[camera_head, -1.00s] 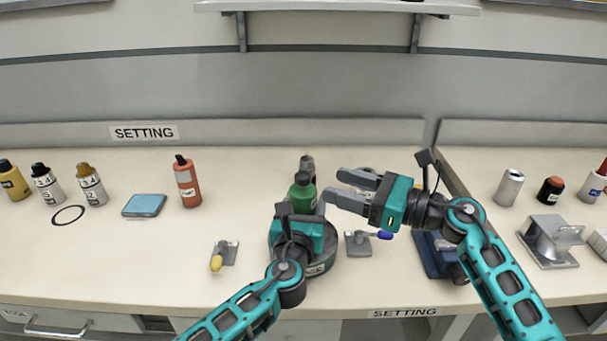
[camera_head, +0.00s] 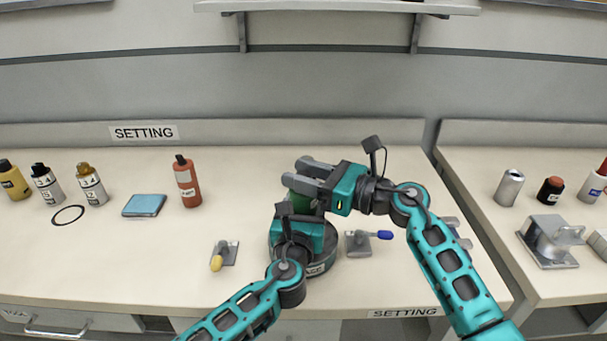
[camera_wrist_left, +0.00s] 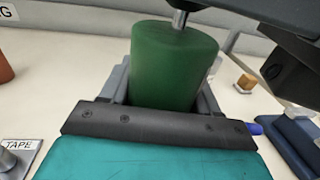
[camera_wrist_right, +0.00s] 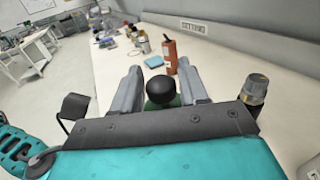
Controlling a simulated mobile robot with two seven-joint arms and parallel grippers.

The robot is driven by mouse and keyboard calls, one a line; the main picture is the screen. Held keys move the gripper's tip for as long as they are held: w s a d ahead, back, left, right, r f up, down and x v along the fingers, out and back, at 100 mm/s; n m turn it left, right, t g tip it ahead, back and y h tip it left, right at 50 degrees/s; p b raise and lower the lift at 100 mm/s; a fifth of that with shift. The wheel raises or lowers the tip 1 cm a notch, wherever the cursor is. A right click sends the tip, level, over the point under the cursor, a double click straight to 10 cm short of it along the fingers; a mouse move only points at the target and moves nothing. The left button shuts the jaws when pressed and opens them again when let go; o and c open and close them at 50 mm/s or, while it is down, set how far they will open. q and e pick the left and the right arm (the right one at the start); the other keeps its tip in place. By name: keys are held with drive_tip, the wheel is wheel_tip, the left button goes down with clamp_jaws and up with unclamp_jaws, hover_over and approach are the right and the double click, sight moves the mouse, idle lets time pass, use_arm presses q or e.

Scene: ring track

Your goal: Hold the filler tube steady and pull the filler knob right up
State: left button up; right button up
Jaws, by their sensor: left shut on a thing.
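The green filler tube (camera_head: 298,204) stands upright over a round dark base (camera_head: 318,266) near the bench middle. My left gripper (camera_wrist_left: 165,90) is shut on the tube, one finger on each side. The black round filler knob (camera_wrist_right: 160,88) shows in the right wrist view above the green tube. In the left wrist view a metal rod (camera_wrist_left: 179,20) rises from the tube's top. My right gripper (camera_head: 301,172) is open at the knob's height, its fingers on either side with gaps showing. In the head view the right gripper hides the knob.
A lever with a yellow tip (camera_head: 217,262) is left of the base and one with a blue tip (camera_head: 384,235) right of it. A dark-capped bottle (camera_wrist_right: 253,92) stands close beside the right gripper. An orange bottle (camera_head: 187,184) and blue pad (camera_head: 144,205) are farther left.

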sight(303, 173)
clamp_jaws()
use_arm(q)
drive_tip(key=shift+f, duration=0.1)
use_arm(e)
drive_tip(key=shift+r, duration=2.55)
drive_tip(key=shift+o, duration=1.5)
unclamp_jaws()
drive_tip(key=shift+f, duration=0.1)
drive_tip(key=v, duration=1.2)
use_arm(q)
drive_tip(key=o, duration=1.3)
